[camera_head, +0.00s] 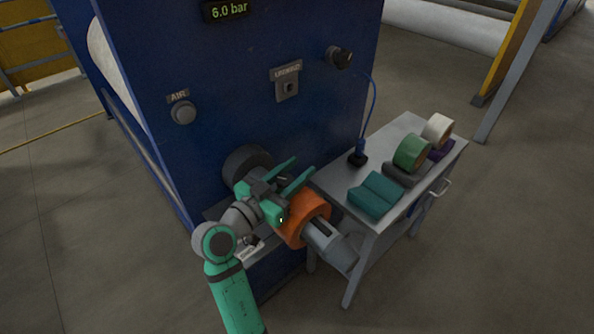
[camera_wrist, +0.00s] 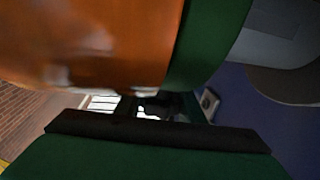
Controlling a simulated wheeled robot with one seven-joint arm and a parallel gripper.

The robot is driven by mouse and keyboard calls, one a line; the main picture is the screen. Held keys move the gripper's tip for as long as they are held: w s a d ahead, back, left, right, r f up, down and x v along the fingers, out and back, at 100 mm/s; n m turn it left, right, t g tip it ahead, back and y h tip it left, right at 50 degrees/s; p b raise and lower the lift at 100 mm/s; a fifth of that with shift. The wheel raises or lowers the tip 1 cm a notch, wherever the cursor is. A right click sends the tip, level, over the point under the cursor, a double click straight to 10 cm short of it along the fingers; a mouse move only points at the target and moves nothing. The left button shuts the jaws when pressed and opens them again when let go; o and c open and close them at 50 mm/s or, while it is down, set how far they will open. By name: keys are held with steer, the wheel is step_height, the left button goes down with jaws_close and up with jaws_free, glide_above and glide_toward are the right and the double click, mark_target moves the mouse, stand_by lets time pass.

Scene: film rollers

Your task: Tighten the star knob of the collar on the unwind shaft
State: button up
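The unwind shaft (camera_head: 322,236) sticks out of the blue machine towards the lower right in the head view. A thick orange ring (camera_head: 312,205) sits around it; I cannot tell whether it is a film roll or the collar. My teal gripper (camera_head: 302,167) is beside and above the shaft, between the orange ring and the dark round flange (camera_head: 247,162). Its two fingers are spread and point to the upper right, with nothing visible between them. The orange surface (camera_wrist: 90,40) fills the wrist view's upper left, very close. I cannot make out the star knob; my gripper may hide it.
A grey table (camera_head: 404,128) stands right of the shaft, close to it. It carries a teal block (camera_head: 376,195), a green roll (camera_head: 411,153) and a white roll (camera_head: 437,128). The machine panel (camera_head: 228,95) rises behind my gripper, with its display reading 6.0 bar.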

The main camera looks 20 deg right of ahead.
steer(key=shift+s+a+m+g, duration=0.15)
steer(key=shift+m+g, duration=0.15)
steer(key=shift+g, duration=0.2)
steer(key=shift+m+g+h, duration=0.4)
steer(key=shift+g+h, duration=0.1)
steer(key=shift+g, duration=0.2)
steer(key=shift+s+d+m+g+h, duration=0.1)
steer(key=shift+s+m+g+h, duration=0.15)
steer(key=shift+m+g, duration=0.7)
steer(key=shift+s+d+m+g+h, duration=0.25)
steer(key=shift+m+g, duration=0.35)
steer(key=shift+g, duration=0.7)
steer(key=shift+s+a+m+g+h, duration=0.1)
steer(key=shift+s+m+g, duration=0.25)
steer(key=shift+m+g, duration=0.6)
steer(key=shift+g, duration=0.3)
steer(key=shift+r, duration=0.1)
steer(key=o, duration=1)
steer(key=shift+o, duration=0.2)
steer(key=shift+d, duration=0.15)
steer(key=a, duration=1)
steer(key=shift+w+a, duration=0.15)
steer(key=shift+a, duration=0.25)
